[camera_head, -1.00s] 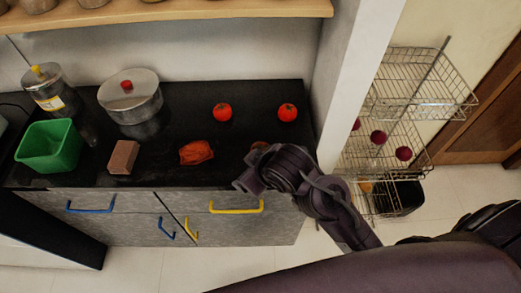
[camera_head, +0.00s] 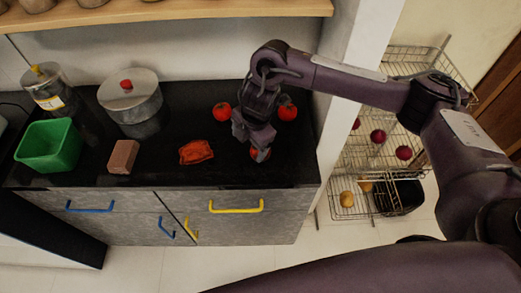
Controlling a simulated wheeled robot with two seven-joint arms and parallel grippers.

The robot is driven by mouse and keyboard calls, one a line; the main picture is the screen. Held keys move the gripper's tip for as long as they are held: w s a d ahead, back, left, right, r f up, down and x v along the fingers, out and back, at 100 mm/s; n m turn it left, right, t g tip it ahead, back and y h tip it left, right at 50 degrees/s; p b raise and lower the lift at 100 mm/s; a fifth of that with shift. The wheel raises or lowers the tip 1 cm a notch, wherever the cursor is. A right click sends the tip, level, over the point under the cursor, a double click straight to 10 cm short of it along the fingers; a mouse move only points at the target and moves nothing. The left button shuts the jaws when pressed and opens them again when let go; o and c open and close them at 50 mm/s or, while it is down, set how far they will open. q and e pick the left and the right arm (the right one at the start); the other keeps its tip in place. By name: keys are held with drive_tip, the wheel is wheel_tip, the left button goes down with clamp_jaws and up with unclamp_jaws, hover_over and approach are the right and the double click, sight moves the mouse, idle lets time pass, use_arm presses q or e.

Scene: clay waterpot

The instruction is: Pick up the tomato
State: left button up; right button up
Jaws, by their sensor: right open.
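Two red tomatoes stand toward the back of the black countertop: the left tomato (camera_head: 221,112) and the right tomato (camera_head: 288,113). My left gripper is not in view.
A crumpled orange-red item (camera_head: 196,152) lies left of the gripper, then a brown block (camera_head: 123,157) and a green bin (camera_head: 49,146). A lidded pot (camera_head: 131,101) and a metal canister (camera_head: 50,90) stand behind. A white wall post (camera_head: 348,75) borders the counter's right side.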

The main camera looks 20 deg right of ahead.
sight(253, 151)
drive_tip(key=shift+m+g+h, duration=0.3)
drive_tip(key=shift+h, duration=0.3)
drive_tip(key=d, duration=0.2)
drive_tip(key=d+r, duration=0.1)
drive_tip(key=d, duration=0.1)
drive_tip(key=shift+w+d+r, duration=0.1)
drive_tip(key=shift+w, duration=0.3)
drive_tip(key=shift+d+f, duration=0.2)
drive_tip(key=shift+f, duration=0.1)
drive_tip(key=f, duration=0.2)
drive_tip(key=f+p, duration=0.1)
drive_tip(key=f, duration=0.4)
drive_tip(key=shift+w+a+p, duration=0.15)
drive_tip(key=shift+w+p, duration=0.25)
drive_tip(key=shift+c, duration=0.4)
drive_tip(key=c, duration=1)
drive_tip(key=shift+r, duration=0.2)
drive_tip(key=shift+c, duration=0.2)
